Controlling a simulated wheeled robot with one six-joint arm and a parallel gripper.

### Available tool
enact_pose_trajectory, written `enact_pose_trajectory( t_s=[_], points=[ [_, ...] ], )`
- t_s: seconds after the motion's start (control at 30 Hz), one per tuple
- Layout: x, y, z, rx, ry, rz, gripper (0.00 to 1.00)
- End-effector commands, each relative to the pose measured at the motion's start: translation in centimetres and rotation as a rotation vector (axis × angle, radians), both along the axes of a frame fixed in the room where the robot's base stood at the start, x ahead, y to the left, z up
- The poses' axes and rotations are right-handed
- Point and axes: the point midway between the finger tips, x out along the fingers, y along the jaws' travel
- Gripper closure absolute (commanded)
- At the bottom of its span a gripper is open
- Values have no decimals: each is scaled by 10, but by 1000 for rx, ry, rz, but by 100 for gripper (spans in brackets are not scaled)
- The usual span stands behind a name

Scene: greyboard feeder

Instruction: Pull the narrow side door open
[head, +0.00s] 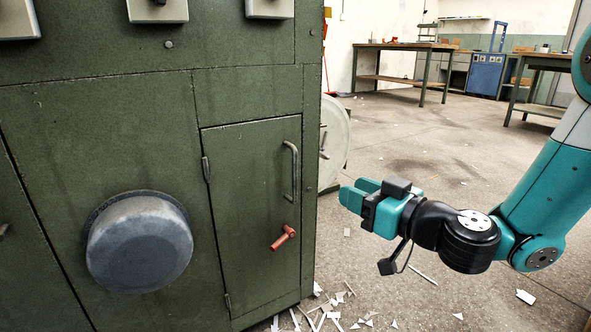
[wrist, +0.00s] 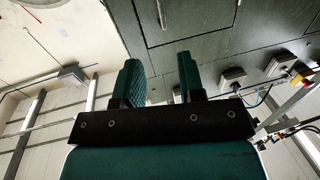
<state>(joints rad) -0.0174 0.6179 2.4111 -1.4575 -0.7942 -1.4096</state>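The narrow side door (head: 248,210) is a dark green panel in the machine's green front, and it looks shut. Its hinges are on its left edge. A grey vertical bar handle (head: 290,172) is near its upper right edge. A red lever (head: 284,238) sits lower, slanted. My gripper (head: 352,194) is right of the door in the head view, clear of the handle, pointing toward the machine. In the wrist view my two green fingers (wrist: 160,75) are apart with nothing between them. A pale bar, seemingly the handle (wrist: 162,14), shows beyond them.
A round grey basin-like cover (head: 139,243) bulges from the panel left of the door. A pale drum (head: 335,140) stands behind the machine's right edge. White scraps (head: 325,312) litter the floor below the door. Workbenches (head: 403,47) stand far back; the floor between is open.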

Motion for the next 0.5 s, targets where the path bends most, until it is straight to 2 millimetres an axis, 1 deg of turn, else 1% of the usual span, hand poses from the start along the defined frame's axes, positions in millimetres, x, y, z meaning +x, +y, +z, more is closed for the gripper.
enact_pose_trajectory(
  t_s=[0.03, 0.1, 0.5],
  points=[
    [5, 6, 7, 0, 3, 5, 64],
    [12, 15, 8, -1, 2, 5, 64],
    [51, 55, 8, 0, 3, 6, 64]
  ],
)
